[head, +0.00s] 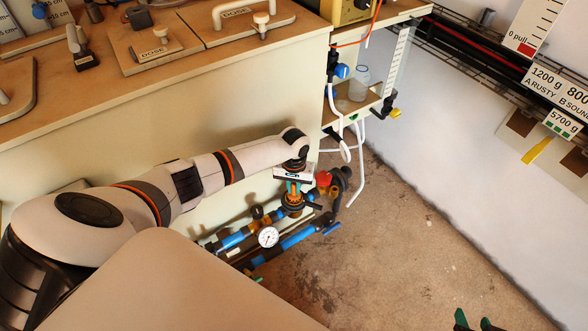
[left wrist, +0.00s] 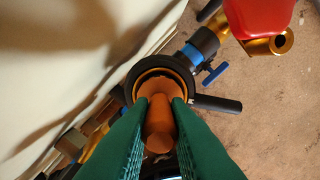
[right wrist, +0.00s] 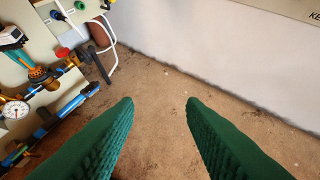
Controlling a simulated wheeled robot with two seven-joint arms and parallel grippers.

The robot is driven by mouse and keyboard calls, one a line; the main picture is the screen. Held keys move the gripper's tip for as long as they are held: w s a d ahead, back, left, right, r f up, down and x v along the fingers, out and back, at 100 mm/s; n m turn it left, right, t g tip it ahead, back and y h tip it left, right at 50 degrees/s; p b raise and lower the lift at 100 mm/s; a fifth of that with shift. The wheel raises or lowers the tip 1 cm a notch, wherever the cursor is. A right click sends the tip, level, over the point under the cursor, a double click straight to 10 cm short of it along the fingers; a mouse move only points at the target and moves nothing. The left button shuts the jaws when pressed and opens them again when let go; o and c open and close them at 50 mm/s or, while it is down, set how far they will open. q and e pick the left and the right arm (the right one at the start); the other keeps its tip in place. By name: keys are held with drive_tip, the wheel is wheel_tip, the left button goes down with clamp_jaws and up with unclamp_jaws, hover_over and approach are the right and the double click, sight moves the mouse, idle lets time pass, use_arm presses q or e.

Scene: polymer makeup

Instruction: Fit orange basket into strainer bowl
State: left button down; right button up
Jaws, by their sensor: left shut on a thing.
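My left gripper (left wrist: 158,110) is shut on the orange basket (left wrist: 159,130), with one green finger on each side of it. In the left wrist view the basket lines up with the black-rimmed strainer bowl (left wrist: 134,92), and its far end appears within the round opening. I cannot tell how deep it sits or whether it touches the bowl. In the head view my left gripper (head: 293,187) points down at the strainer on the pipework. My right gripper (right wrist: 160,105) is open and empty over bare floor; its green fingertips (head: 472,322) show at the bottom of the head view.
Blue pipes (head: 296,240) with a white gauge (head: 268,237) run low beside the cream cabinet. A red part (head: 323,179) and black fittings stand close to the strainer's right. White hoses (head: 359,165) hang behind. The floor (head: 400,240) to the right is clear.

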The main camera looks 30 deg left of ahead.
use_arm(q)
drive_tip(key=shift+f, duration=0.3)
use_arm(e)
drive_tip(key=shift+w+a+r+t, duration=0.15)
drive_tip(key=shift+w+r+t, duration=0.15)
drive_tip(key=shift+w+t, duration=0.15)
use_arm(q)
drive_tip(key=shift+f+b, duration=0.2)
drive_tip(key=shift+b, duration=0.1)
use_arm(e)
drive_tip(key=shift+w+a+r+t+y, duration=0.25)
drive_tip(key=shift+w+r+t+y, duration=0.05)
drive_tip(key=shift+w+r+t, duration=0.15)
use_arm(q)
drive_tip(key=c, duration=1.3)
unclamp_jaws()
